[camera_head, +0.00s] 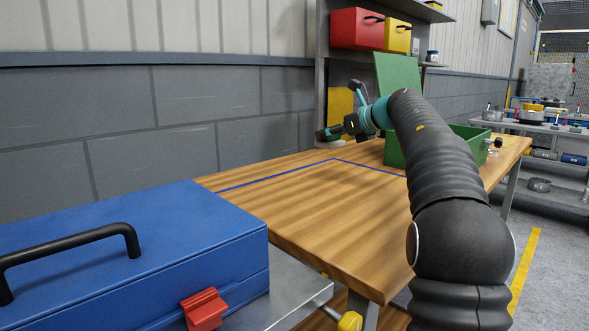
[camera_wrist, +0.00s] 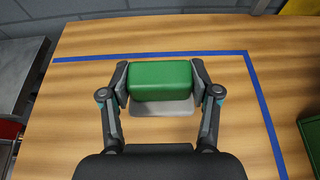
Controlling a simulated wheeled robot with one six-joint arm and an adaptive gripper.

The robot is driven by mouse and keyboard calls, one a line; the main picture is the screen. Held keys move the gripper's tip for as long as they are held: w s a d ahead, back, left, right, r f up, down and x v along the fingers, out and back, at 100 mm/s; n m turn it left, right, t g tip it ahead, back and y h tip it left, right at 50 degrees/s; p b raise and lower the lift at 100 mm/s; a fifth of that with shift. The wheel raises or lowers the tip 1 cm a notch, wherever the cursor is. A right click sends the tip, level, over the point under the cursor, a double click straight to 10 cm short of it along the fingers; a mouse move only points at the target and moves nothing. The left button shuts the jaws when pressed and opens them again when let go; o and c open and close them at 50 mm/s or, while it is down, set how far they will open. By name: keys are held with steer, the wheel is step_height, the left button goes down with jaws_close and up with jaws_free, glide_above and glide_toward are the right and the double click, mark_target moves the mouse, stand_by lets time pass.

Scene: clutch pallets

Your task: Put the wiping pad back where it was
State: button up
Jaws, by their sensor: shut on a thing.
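The wiping pad has a green block top and a light grey base. In the wrist view the green block (camera_wrist: 160,78) sits between the two fingers, with the grey base (camera_wrist: 165,108) showing below it. My gripper (camera_wrist: 160,85) is shut on the block from both sides. In the head view my gripper (camera_head: 334,132) is near the far side of the wooden table (camera_head: 300,235), seemingly held above it. Blue tape (camera_wrist: 150,56) marks a corner on the table. In the wrist view the pad appears inside that corner; its exact height is unclear.
A green box (camera_head: 395,152) with a raised lid (camera_head: 398,75) stands right of the tape. A blue case (camera_head: 150,240) with a black handle is at the front left. A shelf with a red bin (camera_head: 356,28) and a yellow bin (camera_head: 397,36) rises behind. The middle tabletop is clear.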

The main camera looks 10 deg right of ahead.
glide_above(296, 178)
step_height(296, 178, down, 6)
steer(key=shift+w+f+b, duration=0.1)
steer(key=shift+b, duration=0.2)
steer(key=shift+f+b, duration=0.6)
steer(key=shift+f, duration=1.35)
steer(key=shift+f, duration=0.1)
steer(key=o, duration=1.2)
steer(key=shift+d, duration=0.1)
steer(key=v, duration=1.2)
steer(key=shift+b, duration=0.4)
